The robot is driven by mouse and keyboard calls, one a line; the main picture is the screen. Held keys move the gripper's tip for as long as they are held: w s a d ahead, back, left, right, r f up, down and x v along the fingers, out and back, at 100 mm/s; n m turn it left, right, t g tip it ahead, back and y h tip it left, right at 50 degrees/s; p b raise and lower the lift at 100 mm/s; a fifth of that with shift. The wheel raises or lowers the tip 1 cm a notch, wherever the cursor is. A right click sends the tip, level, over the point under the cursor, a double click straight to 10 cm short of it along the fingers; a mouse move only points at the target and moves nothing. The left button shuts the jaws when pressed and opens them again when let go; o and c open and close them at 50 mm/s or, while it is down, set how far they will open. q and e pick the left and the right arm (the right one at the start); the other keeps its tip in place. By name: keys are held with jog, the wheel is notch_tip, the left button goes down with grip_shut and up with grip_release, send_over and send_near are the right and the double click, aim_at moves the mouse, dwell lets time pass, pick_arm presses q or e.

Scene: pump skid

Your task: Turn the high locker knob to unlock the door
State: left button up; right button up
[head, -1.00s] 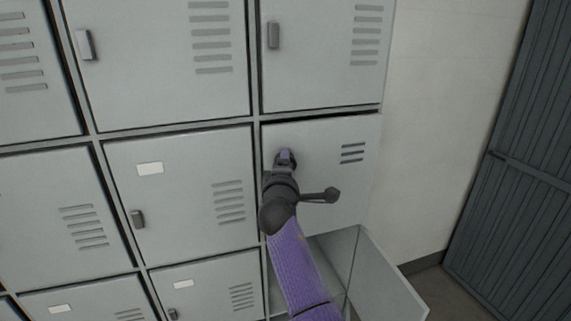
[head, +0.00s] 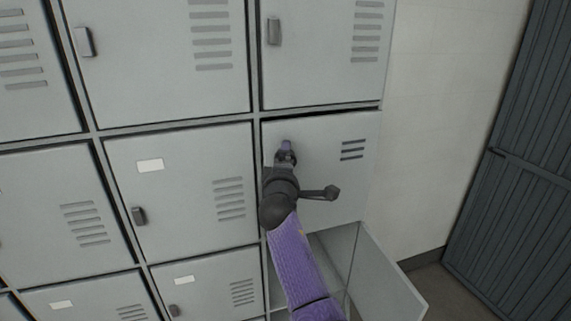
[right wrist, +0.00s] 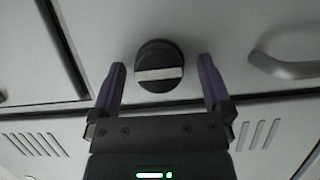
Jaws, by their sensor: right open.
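The locker knob (right wrist: 159,66) is a round dark knob with a pale bar across its face, lying level in the right wrist view. My right gripper (right wrist: 160,75) is open, with one purple finger on each side of the knob and a visible gap on both sides. I cannot tell how far the fingertips reach along the knob. In the head view the right gripper (head: 286,152) is at the upper left of a grey locker door (head: 335,185) in the right column. The gripper hides the knob there. My left gripper is not in view.
Grey lockers (head: 180,190) with small handles fill the left and top. Below the door, an open locker door (head: 385,285) sticks out at the lower right. A plain wall (head: 440,120) and a dark slatted door (head: 515,180) stand at the right.

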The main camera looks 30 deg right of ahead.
jog(key=shift+s+a, duration=0.1)
jog(key=v, duration=0.9)
jog(key=shift+s+a+b, duration=0.2)
jog(key=shift+s+b, duration=0.05)
jog(key=shift+b, duration=0.2)
